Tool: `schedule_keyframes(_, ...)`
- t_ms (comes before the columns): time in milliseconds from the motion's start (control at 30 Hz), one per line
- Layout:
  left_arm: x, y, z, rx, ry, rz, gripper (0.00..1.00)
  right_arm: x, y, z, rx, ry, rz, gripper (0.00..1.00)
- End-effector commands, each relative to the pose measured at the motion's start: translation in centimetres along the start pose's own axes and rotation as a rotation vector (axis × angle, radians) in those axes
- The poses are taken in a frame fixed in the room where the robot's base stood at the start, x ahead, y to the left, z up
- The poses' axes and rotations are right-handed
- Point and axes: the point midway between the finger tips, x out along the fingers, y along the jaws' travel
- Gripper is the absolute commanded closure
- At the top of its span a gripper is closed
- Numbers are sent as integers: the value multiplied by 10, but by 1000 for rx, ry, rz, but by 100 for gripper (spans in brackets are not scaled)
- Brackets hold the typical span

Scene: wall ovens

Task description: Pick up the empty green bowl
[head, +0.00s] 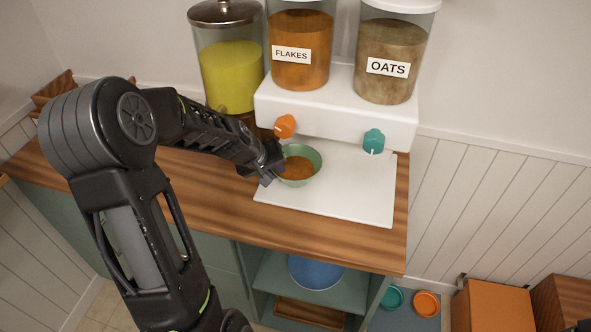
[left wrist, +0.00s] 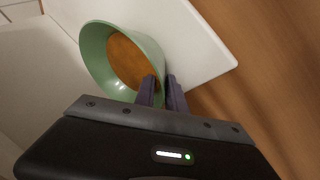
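The green bowl (head: 312,157) is below the orange knob of the dispenser, over the white base plate. It is not empty: an orange-brown fill that looks like flakes covers its bottom. My left gripper (head: 272,165) is at the bowl's left rim. In the left wrist view, the bowl (left wrist: 95,57) shows with its fill, and the left gripper's fingers (left wrist: 162,92) are close together, one inside the bowl and one outside, with the rim pinched between them. Whether the bowl touches the plate is hard to tell. My right gripper is out of view.
The white dispenser (head: 335,105) carries a flakes jar (head: 300,75) and an oats jar (head: 385,85), with a teal knob (head: 373,141) at right. A yellow-filled jar (head: 232,75) stands left. The plate's right part (head: 355,190) is bare. A blue bowl (head: 315,272) sits on a lower shelf.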

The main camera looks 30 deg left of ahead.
Motion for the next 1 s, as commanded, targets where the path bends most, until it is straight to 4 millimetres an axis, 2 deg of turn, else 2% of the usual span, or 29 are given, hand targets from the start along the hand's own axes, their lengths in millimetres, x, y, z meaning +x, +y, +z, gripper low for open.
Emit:
schedule_keyframes(267,0,0,0,0,0,0,85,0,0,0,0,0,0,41)
schedule_keyframes(467,0,0,0,0,0,0,100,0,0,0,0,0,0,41)
schedule_keyframes(1000,0,0,0,-1,0,-1,100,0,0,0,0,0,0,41)
